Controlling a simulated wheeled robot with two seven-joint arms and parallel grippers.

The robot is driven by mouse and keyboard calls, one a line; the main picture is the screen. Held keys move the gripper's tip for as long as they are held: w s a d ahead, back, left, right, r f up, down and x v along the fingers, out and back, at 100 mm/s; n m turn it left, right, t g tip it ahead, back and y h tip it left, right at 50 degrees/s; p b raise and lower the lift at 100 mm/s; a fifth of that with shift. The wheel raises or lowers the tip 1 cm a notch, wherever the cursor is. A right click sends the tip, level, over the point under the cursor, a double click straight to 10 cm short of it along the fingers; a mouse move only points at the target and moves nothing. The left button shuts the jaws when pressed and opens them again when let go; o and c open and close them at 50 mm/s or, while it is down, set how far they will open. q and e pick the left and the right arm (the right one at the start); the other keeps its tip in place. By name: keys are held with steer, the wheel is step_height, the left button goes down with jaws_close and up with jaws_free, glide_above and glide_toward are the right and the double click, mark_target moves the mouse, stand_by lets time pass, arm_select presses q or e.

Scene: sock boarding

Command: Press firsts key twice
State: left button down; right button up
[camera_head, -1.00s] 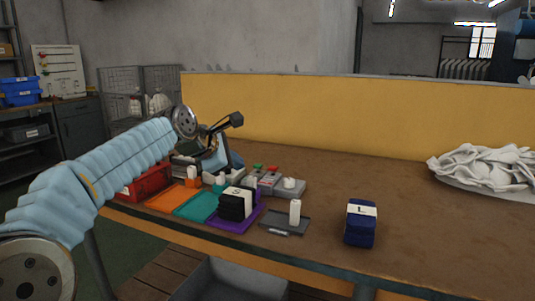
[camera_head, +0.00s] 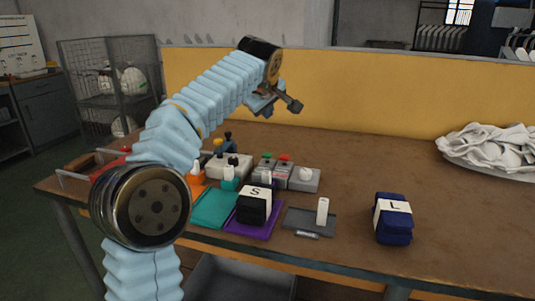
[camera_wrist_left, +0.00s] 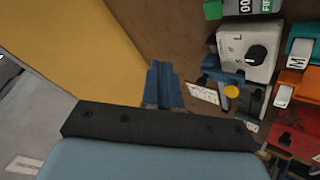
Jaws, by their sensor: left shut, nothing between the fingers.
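The grey tally unit has a green key (camera_head: 267,156) and a red key (camera_head: 285,157) on top, at the back of the table beyond the colored mats. In the left wrist view, a green label reading "FIR" (camera_wrist_left: 266,6), partly cut off, is at the top edge beside digits. My left gripper (camera_head: 264,107) is raised above and behind the keys, not touching them. In the left wrist view its blue fingers (camera_wrist_left: 164,84) are together and empty over bare table. My right gripper is not in view.
A dial box (camera_wrist_left: 247,48) and a yellow knob (camera_wrist_left: 232,91) stand near the tally unit. A yellow partition (camera_head: 380,95) closes the back.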

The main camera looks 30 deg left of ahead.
arm_select(q)
glide_above(266, 155)
step_height(266, 155, down, 4)
steer(key=shift+s+f, duration=0.1)
steer(key=shift+f, duration=0.05)
step_height(266, 155, down, 3)
steer(key=shift+r+b, duration=0.15)
steer(key=shift+b, duration=0.95)
steer(key=shift+f+b, duration=0.75)
steer(key=shift+f, duration=0.05)
stand_by(0.3)
steer(key=shift+f+b, duration=0.4)
steer(key=shift+b, duration=0.05)
steer(key=shift+d+f+b, duration=0.1)
steer(key=shift+f+b, duration=0.55)
steer(key=shift+f, duration=0.05)
stand_by(0.6)
steer(key=shift+r, duration=0.1)
steer(key=shift+r+p, duration=0.95)
steer(key=shift+r, duration=0.1)
